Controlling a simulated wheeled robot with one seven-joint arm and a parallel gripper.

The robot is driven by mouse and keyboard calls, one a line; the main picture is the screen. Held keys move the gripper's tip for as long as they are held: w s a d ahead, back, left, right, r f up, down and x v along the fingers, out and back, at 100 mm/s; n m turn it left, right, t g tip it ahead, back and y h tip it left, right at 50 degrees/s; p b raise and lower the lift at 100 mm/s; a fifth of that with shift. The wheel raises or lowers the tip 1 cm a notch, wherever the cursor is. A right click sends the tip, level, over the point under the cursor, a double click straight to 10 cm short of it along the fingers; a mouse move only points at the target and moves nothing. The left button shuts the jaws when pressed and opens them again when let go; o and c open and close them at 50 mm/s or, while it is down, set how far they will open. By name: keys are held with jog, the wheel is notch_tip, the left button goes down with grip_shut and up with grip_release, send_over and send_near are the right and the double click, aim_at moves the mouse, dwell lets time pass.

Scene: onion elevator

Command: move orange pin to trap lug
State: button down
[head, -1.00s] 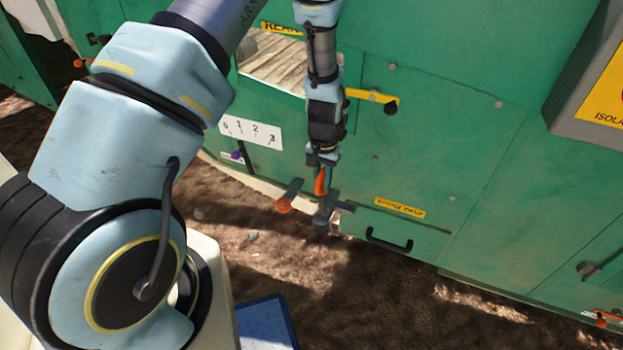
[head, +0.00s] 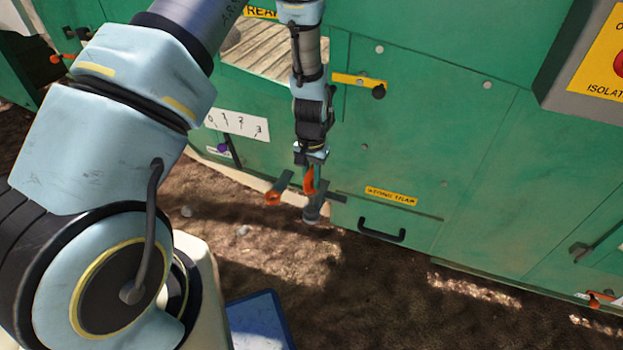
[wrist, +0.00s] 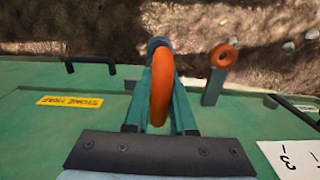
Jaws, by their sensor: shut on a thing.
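The orange pin shows as an orange ring (wrist: 161,90) between my gripper's fingers in the wrist view. In the head view its orange part (head: 309,181) hangs below my gripper (head: 310,160), which is shut on it. A grey lug with a rounded end (head: 312,212) is just below the held pin; in the wrist view its end (wrist: 157,44) is mostly hidden behind the ring. I cannot tell whether pin and lug touch. The stone trap's yellow label (head: 391,196) and black handle (head: 382,231) are to the right.
A second orange ring (head: 272,198) sits on a grey bar left of my gripper; it also shows in the wrist view (wrist: 223,56). A yellow latch bar (head: 358,81) is above right. A white number scale (head: 238,123) is at left. Brown soil lies below.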

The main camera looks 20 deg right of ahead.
aim_at(312, 169)
jog(key=shift+f+b, duration=1.75)
jog(key=shift+f, duration=1.2)
jog(key=c, duration=0.7)
grip_release()
notch_tip(312, 169, up, 11)
jog(key=shift+f+p, duration=0.15)
jog(key=shift+p, duration=0.85)
